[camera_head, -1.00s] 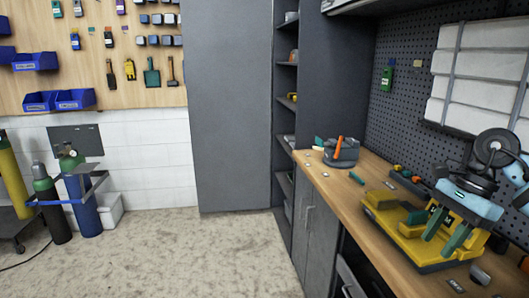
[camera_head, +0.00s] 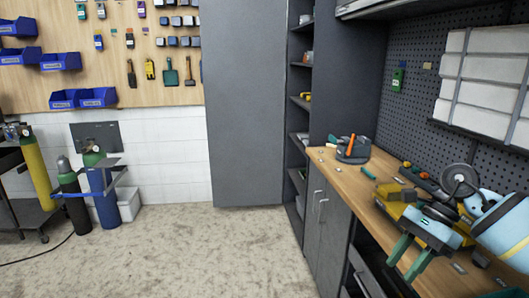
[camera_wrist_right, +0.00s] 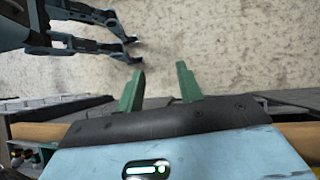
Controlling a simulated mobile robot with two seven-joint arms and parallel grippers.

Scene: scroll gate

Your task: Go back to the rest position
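My right gripper (camera_head: 408,258) is at the lower right of the head view, in front of the workbench's front edge. Its two green fingers are spread and nothing is between them. The right wrist view also shows the open fingers (camera_wrist_right: 160,88), with bare floor beyond them. A yellow machine (camera_head: 395,208) stands on the bench and is partly hidden behind my right gripper and arm. My left gripper does not show in the head view. Blue-grey jointed parts at the top left of the right wrist view cannot be identified surely.
The wooden workbench (camera_head: 345,182) runs along the right, with a grey tool holder (camera_head: 353,150) at its far end. A tall grey cabinet (camera_head: 245,110) stands at the back. Gas cylinders (camera_head: 101,190) stand at the left. The floor (camera_head: 190,255) between is clear.

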